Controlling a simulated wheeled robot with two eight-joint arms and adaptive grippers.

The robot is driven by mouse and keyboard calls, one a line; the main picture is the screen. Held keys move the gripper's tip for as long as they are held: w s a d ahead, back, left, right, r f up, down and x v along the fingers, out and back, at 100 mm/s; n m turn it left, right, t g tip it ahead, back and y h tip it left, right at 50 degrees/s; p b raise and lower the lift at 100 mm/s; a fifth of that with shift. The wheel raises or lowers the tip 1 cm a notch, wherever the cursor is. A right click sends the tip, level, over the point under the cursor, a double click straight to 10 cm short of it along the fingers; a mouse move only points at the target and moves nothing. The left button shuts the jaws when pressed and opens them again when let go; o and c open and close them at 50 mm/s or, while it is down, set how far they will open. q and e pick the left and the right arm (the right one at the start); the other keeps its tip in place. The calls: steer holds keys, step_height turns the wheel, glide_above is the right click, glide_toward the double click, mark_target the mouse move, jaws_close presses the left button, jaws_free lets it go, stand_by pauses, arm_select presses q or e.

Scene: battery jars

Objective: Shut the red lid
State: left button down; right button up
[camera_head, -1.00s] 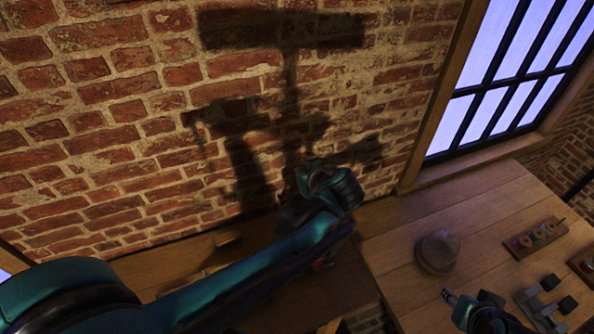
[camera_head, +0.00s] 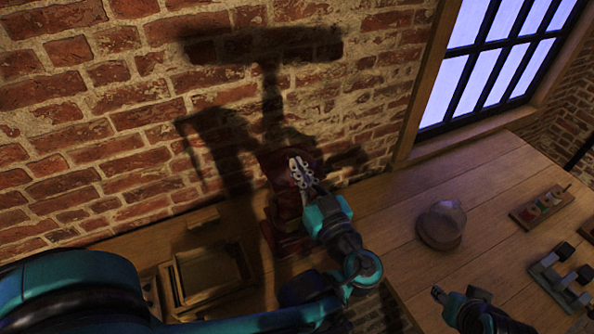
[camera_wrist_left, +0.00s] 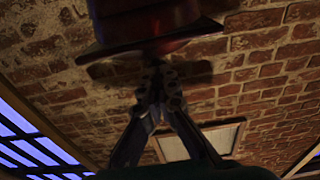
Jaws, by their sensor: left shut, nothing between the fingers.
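A dark red jar (camera_head: 284,205) stands against the brick wall, in deep shadow. Its red lid (camera_head: 272,160) seems to stand raised at its top, partly behind my left gripper. My left gripper (camera_head: 296,163) is shut and empty, in front of the lid; I cannot tell whether it touches. In the left wrist view the shut fingers (camera_wrist_left: 158,72) point at a dark red part with a wide rim (camera_wrist_left: 150,48), whose far side is cut off. My right gripper (camera_head: 440,293) shows small at the lower right, and its jaws are too small to read.
A wooden tray (camera_head: 240,262) lies left of the jar. A glass dome (camera_head: 442,222) stands on the wooden table at the right. Beyond it are a board with coloured pieces (camera_head: 541,204) and a metal rack with dark knobs (camera_head: 553,280).

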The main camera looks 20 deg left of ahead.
arm_select(q)
steer(key=shift+s+d+f+b, duration=0.1)
steer(key=shift+s+f+b, duration=0.05)
steer(key=shift+f+b, duration=0.25)
steer(key=shift+s+d+f+b, duration=0.1)
steer(key=shift+f+b, duration=0.15)
steer(key=shift+f, duration=0.25)
arm_select(e)
steer(key=shift+f, duration=0.9)
arm_select(q)
steer(key=shift+a+f, duration=0.1)
steer(key=shift+f, duration=0.05)
arm_select(e)
steer(key=shift+s, duration=0.1)
